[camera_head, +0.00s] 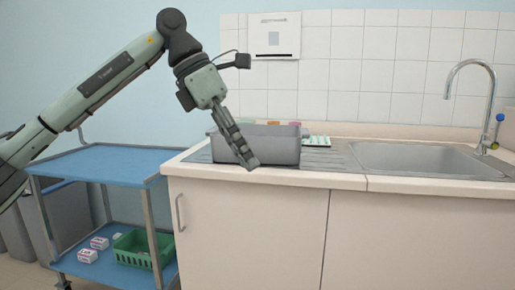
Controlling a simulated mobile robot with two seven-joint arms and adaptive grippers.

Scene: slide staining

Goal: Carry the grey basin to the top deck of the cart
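The grey basin (278,150) stands on the counter's drainer area, near the counter's front left part. My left gripper (249,161) reaches down from the upper left, and its fingers overlap the basin's front left side in the head view. The fingers show edge-on, so I cannot tell whether they are open, shut or touching the basin. The cart (148,214) stands left of the counter, and its blue top deck (105,165) is bare where it shows. My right gripper is out of view.
The sink (430,158) and tap (487,100) are on the right of the counter (330,180). A rack with pale green items (317,141) lies beside the basin. The cart's lower deck holds a green basket (142,249) and small white boxes (88,256). Grey bins stand behind the cart.

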